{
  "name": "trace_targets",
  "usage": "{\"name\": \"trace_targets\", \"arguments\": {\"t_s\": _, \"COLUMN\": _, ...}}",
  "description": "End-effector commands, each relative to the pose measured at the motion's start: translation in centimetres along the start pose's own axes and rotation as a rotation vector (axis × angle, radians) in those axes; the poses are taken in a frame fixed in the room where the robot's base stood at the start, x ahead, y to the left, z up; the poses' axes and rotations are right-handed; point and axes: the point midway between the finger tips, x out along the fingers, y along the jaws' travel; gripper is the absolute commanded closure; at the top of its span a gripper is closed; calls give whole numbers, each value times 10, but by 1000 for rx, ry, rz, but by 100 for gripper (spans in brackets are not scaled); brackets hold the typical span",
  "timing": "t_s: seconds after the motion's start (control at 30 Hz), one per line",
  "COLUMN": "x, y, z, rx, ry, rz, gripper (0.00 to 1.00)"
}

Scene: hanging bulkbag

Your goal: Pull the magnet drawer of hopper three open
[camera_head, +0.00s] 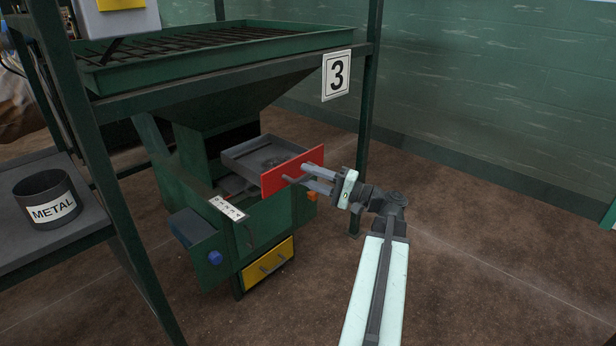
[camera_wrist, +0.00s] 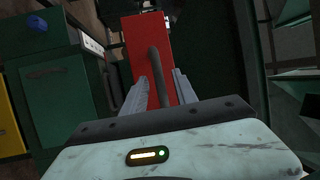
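The magnet drawer of hopper three has a red front (camera_head: 291,173), also large in the wrist view (camera_wrist: 146,38). The drawer stands partly out of the green housing, and its grey tray (camera_head: 262,153) shows behind the front. A dark bar handle (camera_wrist: 157,75) runs along the red front in the wrist view. My gripper (camera_head: 296,173) is at the red front from the right, and in the wrist view (camera_wrist: 160,76) its two fingers lie on either side of the handle. The fingers are apart, with gaps beside the handle; whether either touches it I cannot tell.
The "3" sign (camera_head: 336,75) hangs on the green frame, whose post (camera_head: 368,110) stands behind my gripper. A yellow drawer (camera_head: 267,264) sits lower on the housing. A METAL bin (camera_head: 49,205) stands on a shelf at left. The brown floor at right is clear.

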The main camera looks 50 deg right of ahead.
Motion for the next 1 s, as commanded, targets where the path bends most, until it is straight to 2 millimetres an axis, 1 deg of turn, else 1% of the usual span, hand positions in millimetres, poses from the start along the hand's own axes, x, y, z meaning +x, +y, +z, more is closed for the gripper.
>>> {"name": "trace_targets", "arguments": {"t_s": 0.03, "x": -10, "y": 2, "z": -1, "rx": -1, "ry": 4, "rz": 0, "gripper": 66}}
{"name": "trace_targets", "arguments": {"t_s": 0.2, "x": -45, "y": 2, "z": 0, "rx": -1, "ry": 3, "rz": 0, "gripper": 66}}
{"name": "trace_targets", "arguments": {"t_s": 0.3, "x": -60, "y": 2, "z": 0, "rx": 0, "ry": 2, "rz": 0, "gripper": 66}}
{"name": "trace_targets", "arguments": {"t_s": 0.37, "x": -66, "y": 1, "z": 0, "rx": 0, "ry": 2, "rz": 0, "gripper": 66}}
{"name": "trace_targets", "arguments": {"t_s": 0.5, "x": -70, "y": 0, "z": 0, "rx": 1, "ry": 1, "rz": 0, "gripper": 66}}
{"name": "trace_targets", "arguments": {"t_s": 1.0, "x": -70, "y": 0, "z": 0, "rx": 0, "ry": 2, "rz": 0, "gripper": 66}}
